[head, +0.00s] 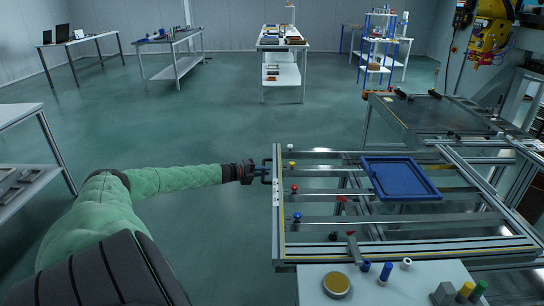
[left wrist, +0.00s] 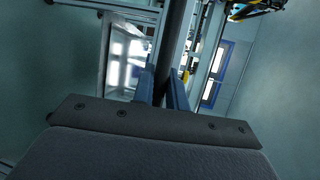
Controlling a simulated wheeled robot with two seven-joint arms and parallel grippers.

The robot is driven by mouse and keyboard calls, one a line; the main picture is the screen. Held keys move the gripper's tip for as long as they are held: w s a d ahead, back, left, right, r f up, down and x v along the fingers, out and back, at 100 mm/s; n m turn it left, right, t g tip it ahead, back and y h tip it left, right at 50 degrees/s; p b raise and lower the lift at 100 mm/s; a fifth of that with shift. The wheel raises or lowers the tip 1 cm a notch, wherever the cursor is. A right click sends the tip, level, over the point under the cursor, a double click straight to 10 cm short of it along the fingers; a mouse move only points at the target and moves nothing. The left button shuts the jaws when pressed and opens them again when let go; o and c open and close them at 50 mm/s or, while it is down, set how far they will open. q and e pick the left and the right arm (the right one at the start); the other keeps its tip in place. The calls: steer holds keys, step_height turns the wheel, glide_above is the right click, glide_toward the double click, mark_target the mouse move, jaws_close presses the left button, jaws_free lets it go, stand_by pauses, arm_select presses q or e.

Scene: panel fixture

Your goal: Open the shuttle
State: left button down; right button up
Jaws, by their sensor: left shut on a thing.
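The shuttle is the metal frame fixture (head: 278,215) with several rails across it, at the right in the head view. A dark handle (head: 267,166) stands out from its left side bar. My left gripper (head: 260,173) reaches in from the left and is shut on the handle. In the left wrist view, the two blue-grey fingers (left wrist: 161,90) stand on either side of a dark bar (left wrist: 174,50), which is the handle. The fingers hide part of it. My right gripper is not in view.
A blue tray (head: 405,195) lies on the rails at the right. Coloured knobs (head: 294,188) line the left bar. A light table (head: 310,285) with a yellow disc and small cylinders stands in front. Open floor (head: 190,220) lies left of the fixture.

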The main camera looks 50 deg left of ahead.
arm_select(q)
steer(key=shift+s+a+f, duration=0.1)
steer(key=shift+s+a, duration=0.2)
steer(key=shift+s, duration=0.15)
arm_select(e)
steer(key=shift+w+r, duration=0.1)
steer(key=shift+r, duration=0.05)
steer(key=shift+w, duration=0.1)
arm_select(q)
steer(key=c, duration=1.4)
jaws_free()
steer(key=shift+s, duration=0.1)
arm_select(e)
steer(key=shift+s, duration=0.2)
